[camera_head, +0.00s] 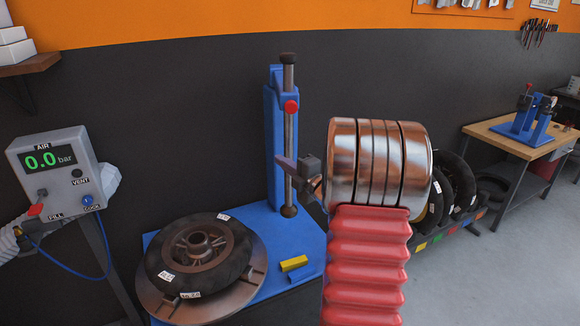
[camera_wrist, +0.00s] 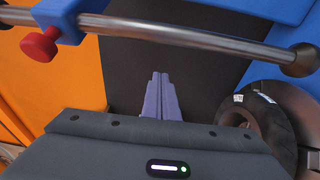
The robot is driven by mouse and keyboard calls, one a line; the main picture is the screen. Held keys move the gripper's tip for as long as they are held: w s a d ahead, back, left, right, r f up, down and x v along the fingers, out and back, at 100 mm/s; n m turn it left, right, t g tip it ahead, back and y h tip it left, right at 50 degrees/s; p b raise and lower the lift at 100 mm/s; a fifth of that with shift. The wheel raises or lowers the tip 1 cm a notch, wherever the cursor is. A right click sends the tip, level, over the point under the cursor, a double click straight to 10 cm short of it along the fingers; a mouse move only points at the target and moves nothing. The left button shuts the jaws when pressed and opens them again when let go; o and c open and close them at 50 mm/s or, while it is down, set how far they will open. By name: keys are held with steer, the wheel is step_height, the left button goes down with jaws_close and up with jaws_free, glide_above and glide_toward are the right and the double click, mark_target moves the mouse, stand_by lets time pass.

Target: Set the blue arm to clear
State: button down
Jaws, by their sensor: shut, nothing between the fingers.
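A tyre-changing stand has a tall blue column (camera_head: 276,140) with a steel rod (camera_head: 290,150) upright in front of it. A blue piece carrying a red knob (camera_head: 291,106) meets the rod; which blue part is the task's arm, I cannot tell. In the wrist view the rod (camera_wrist: 190,36) crosses the top, with the blue piece (camera_wrist: 68,18) and red knob (camera_wrist: 40,45) at upper left. My gripper (camera_head: 281,161) is beside the rod, its purple fingers shut and empty. The fingers (camera_wrist: 161,78) also show in the wrist view, below the rod; contact cannot be told.
A tyre (camera_head: 200,255) lies on the turntable of the blue base. A yellow block (camera_head: 294,263) and a blue block (camera_head: 302,276) lie beside it. An air panel (camera_head: 60,165) reading 0.0 bar stands left. My arm hides the middle right. A workbench (camera_head: 500,140) is far right.

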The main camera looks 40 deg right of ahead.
mark_target(285, 154)
steer(key=shift+w+d, duration=1.9)
steer(key=shift+d, duration=0.2)
